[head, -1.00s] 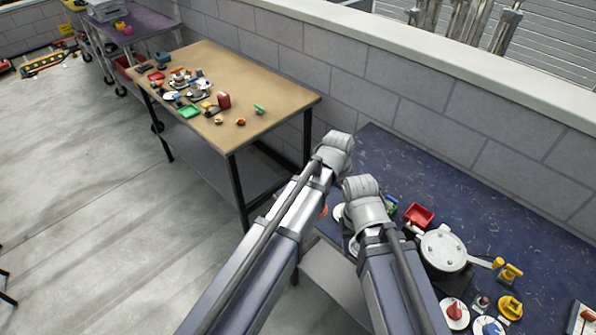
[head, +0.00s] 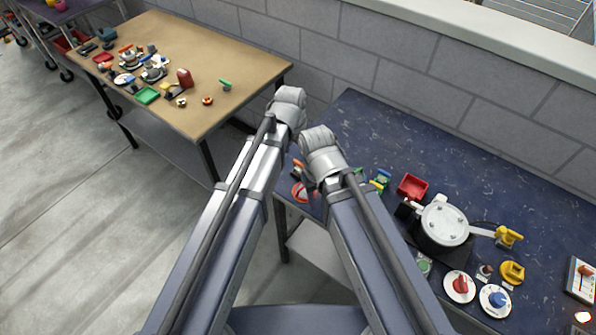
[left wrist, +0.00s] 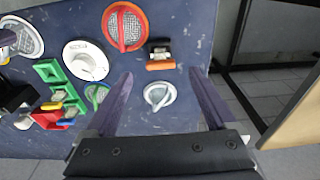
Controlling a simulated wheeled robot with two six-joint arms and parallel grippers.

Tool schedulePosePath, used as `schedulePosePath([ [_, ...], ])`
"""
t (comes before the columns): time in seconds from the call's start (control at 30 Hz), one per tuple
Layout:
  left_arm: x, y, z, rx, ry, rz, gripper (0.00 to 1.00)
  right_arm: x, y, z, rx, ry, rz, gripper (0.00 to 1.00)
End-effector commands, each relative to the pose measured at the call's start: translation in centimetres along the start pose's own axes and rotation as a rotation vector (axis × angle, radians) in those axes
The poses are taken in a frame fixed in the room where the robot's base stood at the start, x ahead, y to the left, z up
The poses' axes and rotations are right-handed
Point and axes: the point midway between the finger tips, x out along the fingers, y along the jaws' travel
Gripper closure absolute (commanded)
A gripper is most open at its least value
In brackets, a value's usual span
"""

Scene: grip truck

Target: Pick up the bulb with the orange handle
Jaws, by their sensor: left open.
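My left gripper (left wrist: 161,78) is open and empty in the left wrist view, over the blue table (left wrist: 75,22). A small block (left wrist: 160,65) with an orange band, black body and clear top lies just beyond the space between the fingertips. A round grey disc (left wrist: 124,12) with an orange-red rim and handle lies farther up and left. I cannot tell for sure which one is the bulb. A pale grey round piece (left wrist: 160,96) shows between the fingers.
A white round piece (left wrist: 86,60) and a green tray (left wrist: 66,86) lie left of the gripper. A red tray (head: 412,186), a round metal housing (head: 444,222) and several knobs stand on the blue table to the right. A brown table (head: 235,62) stands at upper left.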

Motion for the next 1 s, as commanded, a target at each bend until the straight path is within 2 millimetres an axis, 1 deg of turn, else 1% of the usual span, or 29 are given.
schedulePosePath([
  [0.03, 0.8, 0.0, 0.0, 0.0, 0.0, 0.0, 0.1, 0.7, -0.1, -0.1, 0.0, 0.0, 0.0, 0.5],
  [0.2, 0.7, 0.0, 0.0, 0.0, 0.0, 0.0, 0.1, 0.7, -0.1, 0.0, 0.0, 0.0, 0.0, 0.5],
  [0.37, 1.7, -0.1, 0.0, 0.0, 0.0, 0.0, 0.1, 1.6, -0.2, -0.1, 0.0, 0.0, 0.0, 0.5],
  [0.6, 4.7, -0.2, -0.1, 0.0, 0.0, 0.0, 0.1, 4.6, -0.4, -0.3, 0.0, 0.0, 0.0, 0.5],
  [0.7, 5.7, -0.2, -0.1, 0.0, 0.0, 0.0, 0.1, 5.6, -0.5, -0.3, 0.0, 0.0, 0.0, 0.5],
  [0.8, 6.0, -0.2, -0.1, 0.0, 0.0, 0.0, 0.1, 5.9, -0.6, -0.3, 0.0, 0.0, 0.0, 0.5],
  [1.0, 5.8, -0.2, -0.1, 0.0, 0.0, 0.0, 0.1, 5.7, -0.5, -0.3, 0.0, 0.0, 0.0, 0.5],
])
